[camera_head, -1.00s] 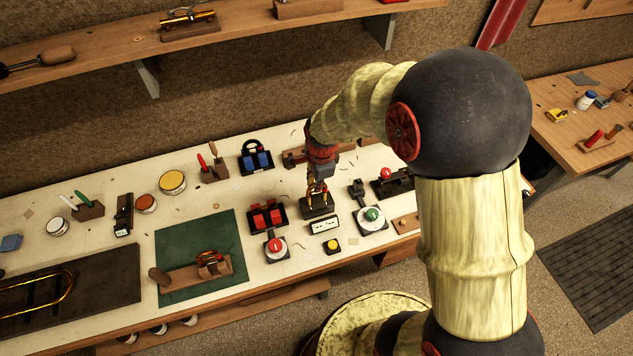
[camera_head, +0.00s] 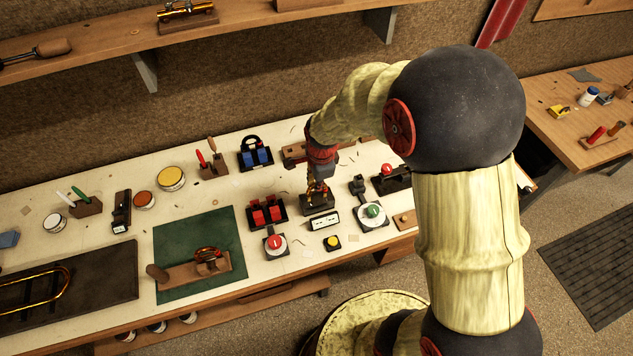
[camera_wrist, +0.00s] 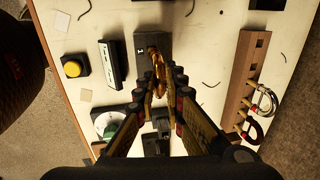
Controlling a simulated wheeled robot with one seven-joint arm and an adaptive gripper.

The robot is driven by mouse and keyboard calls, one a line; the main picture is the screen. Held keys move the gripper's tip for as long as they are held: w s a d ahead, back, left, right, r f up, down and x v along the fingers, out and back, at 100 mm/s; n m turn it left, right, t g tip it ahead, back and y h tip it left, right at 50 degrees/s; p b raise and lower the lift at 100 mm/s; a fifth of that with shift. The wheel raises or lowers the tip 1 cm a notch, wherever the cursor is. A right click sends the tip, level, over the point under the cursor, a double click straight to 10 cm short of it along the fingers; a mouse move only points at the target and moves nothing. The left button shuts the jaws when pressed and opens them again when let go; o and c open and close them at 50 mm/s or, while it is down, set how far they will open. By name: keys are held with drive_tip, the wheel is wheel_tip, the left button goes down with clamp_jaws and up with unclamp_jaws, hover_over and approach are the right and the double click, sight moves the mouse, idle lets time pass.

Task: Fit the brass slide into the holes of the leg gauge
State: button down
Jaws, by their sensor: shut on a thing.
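My gripper (camera_wrist: 158,92) is shut on the brass slide (camera_wrist: 158,64), a small golden U-shaped tube. It stands at the dark block of the leg gauge (camera_wrist: 142,44), which carries a white mark on its top. In the head view my gripper (camera_head: 317,184) is right above the gauge (camera_head: 320,207), and the slide is mostly covered by the fingers. The slide's lower ends are hidden, so I cannot tell whether its legs are in the holes.
A wooden rack (camera_wrist: 243,75) with square holes and several bent tubes lies right of the gripper in the wrist view. A white labelled box (camera_head: 324,222), a yellow button (camera_head: 332,243), a green-knobbed dial (camera_head: 372,211) and a red-padded holder (camera_head: 267,212) stand close around the gauge.

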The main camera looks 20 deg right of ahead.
drive_tip(key=shift+f, duration=0.35)
drive_tip(key=c, duration=1.8)
unclamp_jaws()
drive_tip(key=shift+r, duration=0.1)
wheel_tip(320, 180, up, 12)
drive_tip(key=s, duration=0.2)
drive_tip(key=shift+f, duration=0.2)
